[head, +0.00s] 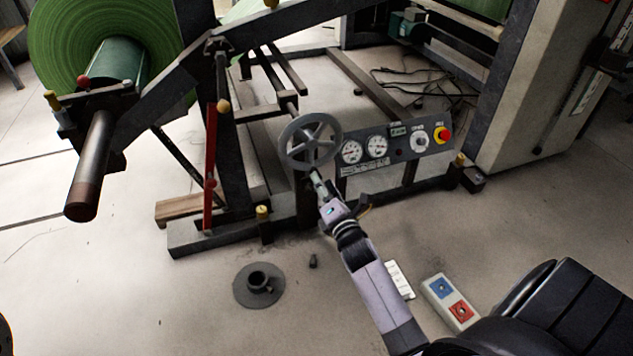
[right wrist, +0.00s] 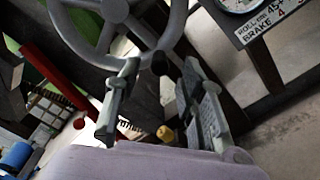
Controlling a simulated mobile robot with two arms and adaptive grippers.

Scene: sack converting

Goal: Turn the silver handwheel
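The silver handwheel (head: 310,120) is a grey spoked wheel on the machine frame in the middle of the head view. Its lower rim also shows at the top of the right wrist view (right wrist: 88,45). My right gripper (head: 317,177) is just below the wheel's lower rim. In the right wrist view its two fingers (right wrist: 160,78) stand apart, with the left fingertip overlapping the rim. A dark knob-like part (right wrist: 160,63) shows between the fingertips. I cannot tell whether the fingers touch the wheel. My left gripper is not in view.
A gauge panel (head: 385,147) with a red button (head: 442,134) is right of the wheel. A red lever (head: 210,155) stands to its left. A green roll (head: 70,40) is at upper left. A round flanged part (head: 247,290) and a control box (head: 450,302) lie on the floor.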

